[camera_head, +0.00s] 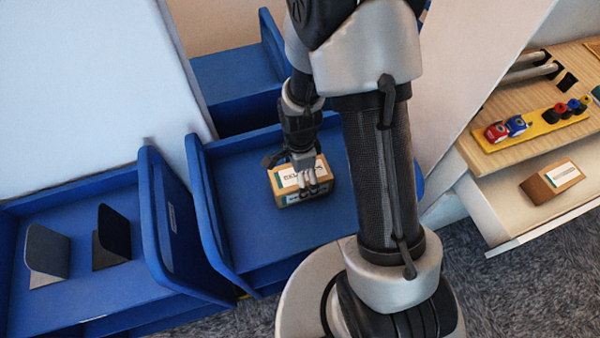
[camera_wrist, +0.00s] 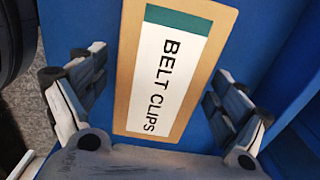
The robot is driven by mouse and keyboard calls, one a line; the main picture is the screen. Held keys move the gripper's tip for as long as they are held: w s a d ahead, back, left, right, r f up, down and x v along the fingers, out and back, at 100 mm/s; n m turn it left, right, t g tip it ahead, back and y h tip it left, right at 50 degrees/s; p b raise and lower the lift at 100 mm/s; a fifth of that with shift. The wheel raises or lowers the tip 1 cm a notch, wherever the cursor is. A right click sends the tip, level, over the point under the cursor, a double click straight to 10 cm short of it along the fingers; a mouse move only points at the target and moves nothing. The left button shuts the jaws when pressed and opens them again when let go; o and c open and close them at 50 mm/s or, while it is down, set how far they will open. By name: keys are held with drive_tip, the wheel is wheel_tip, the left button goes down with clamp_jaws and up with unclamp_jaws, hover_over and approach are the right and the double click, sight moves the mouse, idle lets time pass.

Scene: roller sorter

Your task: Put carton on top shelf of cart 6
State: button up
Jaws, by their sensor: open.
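A brown carton (camera_head: 287,198) with a white and teal label sits on the blue top shelf (camera_head: 270,238) of a cart in the middle of the head view. In the wrist view the carton (camera_wrist: 128,75) fills the centre, and its label reads "BELT CLIPS". My gripper (camera_head: 308,187) is directly over the carton, pointing down. In the wrist view its fingers are open, one on each side of the carton, with blue shelf showing between them and it. The head view does not show whether the fingers touch it. No cart number is readable.
A second blue cart (camera_head: 75,302) at left holds two bookend-like pieces, a grey one (camera_head: 47,252) and a dark one (camera_head: 111,238). Upright blue panels (camera_head: 172,225) divide the carts. At right, a wooden bench (camera_head: 490,160) has small items and another carton (camera_head: 552,182) below.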

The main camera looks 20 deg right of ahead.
drive_tip(key=s+r+n+t+p, duration=0.1)
drive_tip(key=s+r+n+p, duration=0.3)
drive_tip(key=r, duration=1)
drive_tip(key=s+r+n+t, duration=0.2)
drive_tip(key=r+n, duration=0.3)
drive_tip(key=r, duration=0.9)
drive_tip(key=s+r+n+t, duration=0.1)
drive_tip(key=s+r+n, duration=0.5)
drive_tip(key=s+n, duration=0.3)
drive_tip(key=shift+r+t, duration=0.15)
drive_tip(key=shift+t, duration=0.15)
drive_tip(key=shift+c, duration=0.3)
